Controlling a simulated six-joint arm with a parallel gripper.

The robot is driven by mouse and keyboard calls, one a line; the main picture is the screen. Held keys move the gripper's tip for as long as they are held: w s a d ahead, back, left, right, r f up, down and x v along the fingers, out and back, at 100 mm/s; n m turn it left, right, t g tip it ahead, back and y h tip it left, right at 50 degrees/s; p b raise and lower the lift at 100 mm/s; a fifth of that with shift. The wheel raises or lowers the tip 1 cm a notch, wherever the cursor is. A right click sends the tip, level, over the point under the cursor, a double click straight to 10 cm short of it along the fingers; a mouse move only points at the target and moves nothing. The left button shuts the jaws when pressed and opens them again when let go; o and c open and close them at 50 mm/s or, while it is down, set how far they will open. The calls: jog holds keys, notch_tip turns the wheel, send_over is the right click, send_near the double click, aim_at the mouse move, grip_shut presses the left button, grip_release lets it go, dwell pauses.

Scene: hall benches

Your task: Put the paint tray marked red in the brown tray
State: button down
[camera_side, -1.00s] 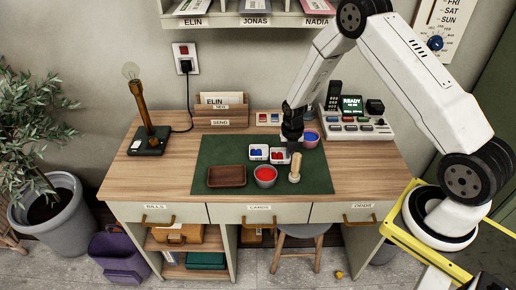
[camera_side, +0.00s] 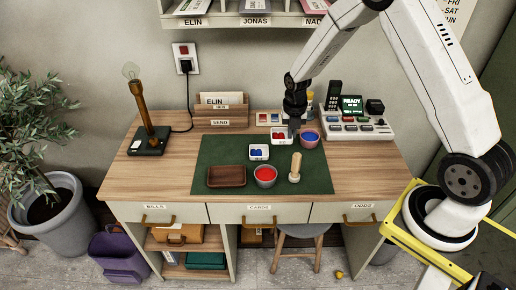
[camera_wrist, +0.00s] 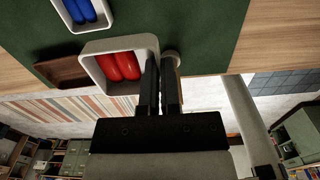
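The paint tray marked red (camera_side: 279,140) is a small white tray with red paint inside. My gripper (camera_side: 291,134) is shut on its right wall, and the tray appears raised above the green mat. In the wrist view, the red paint tray (camera_wrist: 90,48) hangs beside my closed fingers (camera_wrist: 158,64). The empty brown tray (camera_side: 227,184) lies at the mat's front left, left of and below my gripper. The brown tray also shows partly in the wrist view (camera_wrist: 55,72), behind the red paint tray.
A white tray with blue paint (camera_side: 259,158) stands on the green mat (camera_side: 225,150). Near it are a bowl of red (camera_side: 265,183), a wooden-handled tool (camera_side: 295,167) and a bowl of blue (camera_side: 309,142). A device with a lit screen (camera_side: 352,103) stands behind right; a lamp (camera_side: 140,110) stands left.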

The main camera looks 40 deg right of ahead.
dwell(0.4)
jog(key=shift+a+r, duration=0.1)
jog(key=shift+a, duration=0.35)
jog(key=s+a+r, duration=0.2)
jog(key=s+a, duration=0.2)
jog(key=a, duration=0.4)
jog(key=s+a+r, duration=0.2)
jog(key=s+a, duration=0.2)
jog(key=a, duration=0.3)
send_over(237, 179)
jog(key=shift+s+d+f, duration=0.1)
jog(key=shift+f, duration=2.35)
jog(key=shift+s+d+f, duration=0.1)
jog(key=shift+f, duration=2.35)
jog(key=shift+a, duration=0.1)
jog(key=shift+w+f, duration=0.25)
jog(key=shift+f, duration=1.6)
